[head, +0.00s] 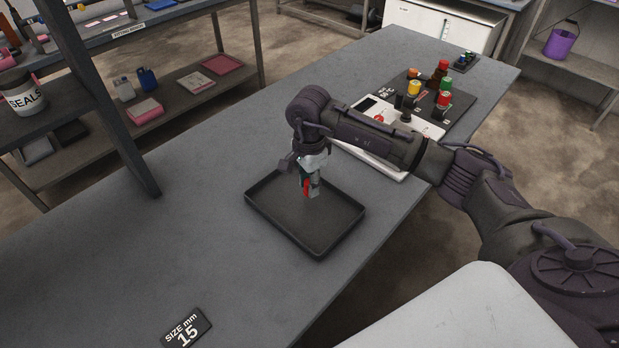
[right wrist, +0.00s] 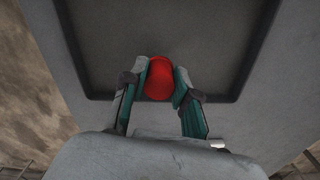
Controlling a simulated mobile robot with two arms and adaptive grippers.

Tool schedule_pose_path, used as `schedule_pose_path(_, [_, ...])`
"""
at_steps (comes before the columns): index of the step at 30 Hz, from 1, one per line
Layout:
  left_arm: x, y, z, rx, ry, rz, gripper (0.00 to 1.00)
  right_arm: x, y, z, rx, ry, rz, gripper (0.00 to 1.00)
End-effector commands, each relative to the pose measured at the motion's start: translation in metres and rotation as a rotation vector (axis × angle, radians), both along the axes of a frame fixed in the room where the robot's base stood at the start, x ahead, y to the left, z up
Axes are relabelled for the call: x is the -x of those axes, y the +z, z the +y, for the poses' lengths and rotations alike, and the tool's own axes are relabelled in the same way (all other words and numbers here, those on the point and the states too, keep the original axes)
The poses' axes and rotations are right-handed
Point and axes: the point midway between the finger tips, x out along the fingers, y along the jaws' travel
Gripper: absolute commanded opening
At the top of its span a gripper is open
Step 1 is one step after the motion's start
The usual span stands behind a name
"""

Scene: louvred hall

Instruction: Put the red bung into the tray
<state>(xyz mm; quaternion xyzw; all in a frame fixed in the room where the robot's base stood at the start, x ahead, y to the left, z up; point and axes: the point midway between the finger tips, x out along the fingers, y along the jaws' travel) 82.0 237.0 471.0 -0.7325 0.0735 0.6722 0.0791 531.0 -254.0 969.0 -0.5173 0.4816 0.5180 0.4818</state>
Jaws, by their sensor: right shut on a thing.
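The red bung (right wrist: 159,78) is held between the two fingers of my right gripper (right wrist: 160,84) in the right wrist view. In the head view the right gripper (head: 309,190) points down over the dark tray (head: 268,232), with a bit of the red bung (head: 306,186) showing between its fingers. The tray's floor shows behind the bung in the right wrist view, with the tray's rim (right wrist: 85,75). I cannot tell whether the bung touches the tray floor. The tray looks empty otherwise. My left gripper is not in view.
The grey bench (head: 170,230) is clear around the tray. A "SIZE mm 15" plate (head: 187,328) lies at the near edge. A shelf post (head: 110,110) stands at left.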

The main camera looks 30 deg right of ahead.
Motion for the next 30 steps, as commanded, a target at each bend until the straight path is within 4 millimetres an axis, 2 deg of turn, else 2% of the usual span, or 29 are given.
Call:
schedule_pose_path(1, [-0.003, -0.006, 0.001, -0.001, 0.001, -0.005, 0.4, 0.0, -0.01, 0.0, -0.001, -0.001, 0.001, 0.0])
schedule_pose_path(6, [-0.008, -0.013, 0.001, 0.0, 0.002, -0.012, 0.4, 0.0, -0.027, 0.0, 0.0, 0.0, 0.001, 0.0])
schedule_pose_path(16, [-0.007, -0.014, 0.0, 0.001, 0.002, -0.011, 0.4, 0.0, -0.031, 0.0, 0.001, 0.002, -0.001, 0.0])
schedule_pose_path(17, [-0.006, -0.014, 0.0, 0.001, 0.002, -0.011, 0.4, 0.0, -0.031, 0.0, 0.001, 0.002, -0.001, 0.31])
schedule_pose_path(22, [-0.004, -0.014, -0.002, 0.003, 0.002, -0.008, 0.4, 0.0, -0.031, 0.0, 0.001, 0.002, -0.001, 0.58])
schedule_pose_path(30, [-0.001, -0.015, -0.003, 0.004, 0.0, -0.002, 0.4, 0.0, -0.03, 0.0, 0.001, 0.002, -0.001, 0.58])
